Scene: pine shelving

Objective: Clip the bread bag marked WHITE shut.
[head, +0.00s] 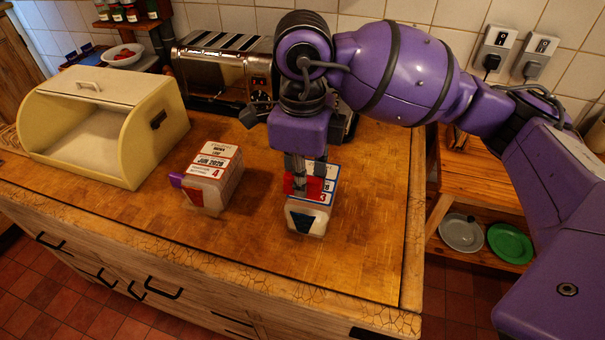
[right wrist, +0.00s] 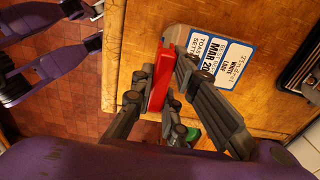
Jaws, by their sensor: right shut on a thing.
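The bread bag marked WHITE (right wrist: 214,62) has a blue-edged label and lies on the counter. In the head view its pale near end (head: 308,219) shows below my right gripper (head: 306,186). My right gripper is shut on a red clip (right wrist: 158,78), which also shows in the head view (head: 316,188). The clip is at the bag's near end; the fingers hide whether it is around the neck. Part of my left gripper (right wrist: 82,9) seems to show at the wrist view's top edge, cut off. Its fingers are not clear.
A second bread bag (head: 218,170) with a red-edged label and a purple clip (head: 177,180) lies to the left. A cream bread bin (head: 130,130) stands farther left. A toaster (head: 225,68) is behind. The counter's front right is clear.

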